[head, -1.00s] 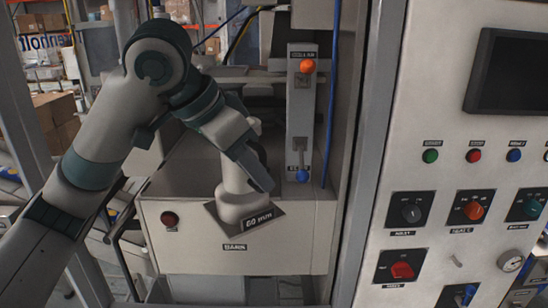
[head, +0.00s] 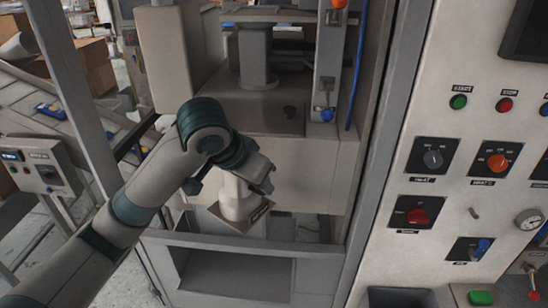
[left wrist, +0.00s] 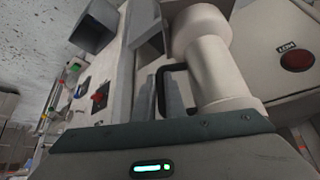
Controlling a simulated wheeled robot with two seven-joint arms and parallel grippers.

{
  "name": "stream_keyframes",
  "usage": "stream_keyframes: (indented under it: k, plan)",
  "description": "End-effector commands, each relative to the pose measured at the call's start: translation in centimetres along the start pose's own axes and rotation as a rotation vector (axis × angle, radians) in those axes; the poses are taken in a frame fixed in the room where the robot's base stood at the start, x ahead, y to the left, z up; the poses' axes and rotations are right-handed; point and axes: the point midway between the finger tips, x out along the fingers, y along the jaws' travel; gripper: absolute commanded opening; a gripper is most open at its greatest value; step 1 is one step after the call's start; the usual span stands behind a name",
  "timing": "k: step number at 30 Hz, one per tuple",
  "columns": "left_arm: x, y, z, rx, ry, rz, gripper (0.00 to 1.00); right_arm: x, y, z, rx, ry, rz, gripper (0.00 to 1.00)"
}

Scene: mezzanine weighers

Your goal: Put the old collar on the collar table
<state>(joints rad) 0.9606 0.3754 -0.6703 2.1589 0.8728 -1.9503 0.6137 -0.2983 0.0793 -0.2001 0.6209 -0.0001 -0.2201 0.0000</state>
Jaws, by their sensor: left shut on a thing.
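The old collar (head: 238,200) is a cream tube on a square grey flange, with a dark label on its front. I cannot pick out the collar table in these views. My right gripper is not in view.
The machine's flat top (head: 268,112) stands behind the collar. A control panel (head: 455,140) with knobs and buttons fills the right. A grey frame post (head: 75,95), a conveyor (head: 40,100) and a small control box (head: 40,165) are on the left.

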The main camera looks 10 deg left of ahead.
Motion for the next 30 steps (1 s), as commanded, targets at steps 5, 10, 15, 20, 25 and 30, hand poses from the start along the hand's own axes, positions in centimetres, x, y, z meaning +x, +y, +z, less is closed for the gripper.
stream_keyframes:
  k: [5,10,15,20,25,30]
  plan:
    - [4.5,-2.0,5.2,-0.121,-0.004,-0.074,0.0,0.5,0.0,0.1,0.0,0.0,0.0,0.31]
    - [7.5,-3.6,10.2,-0.227,-0.004,-0.143,0.0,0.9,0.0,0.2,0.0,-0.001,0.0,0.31]
    - [9.7,-5.0,15.3,-0.324,-0.004,-0.206,0.0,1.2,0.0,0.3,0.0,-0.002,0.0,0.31]
    - [10.7,-5.9,19.2,-0.395,-0.002,-0.252,0.0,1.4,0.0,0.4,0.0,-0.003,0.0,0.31]
    - [11.1,-6.5,21.6,-0.437,0.001,-0.281,0.0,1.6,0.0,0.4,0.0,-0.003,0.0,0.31]
    - [11.2,-6.7,22.3,-0.451,0.003,-0.29,0.0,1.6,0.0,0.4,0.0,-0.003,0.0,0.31]
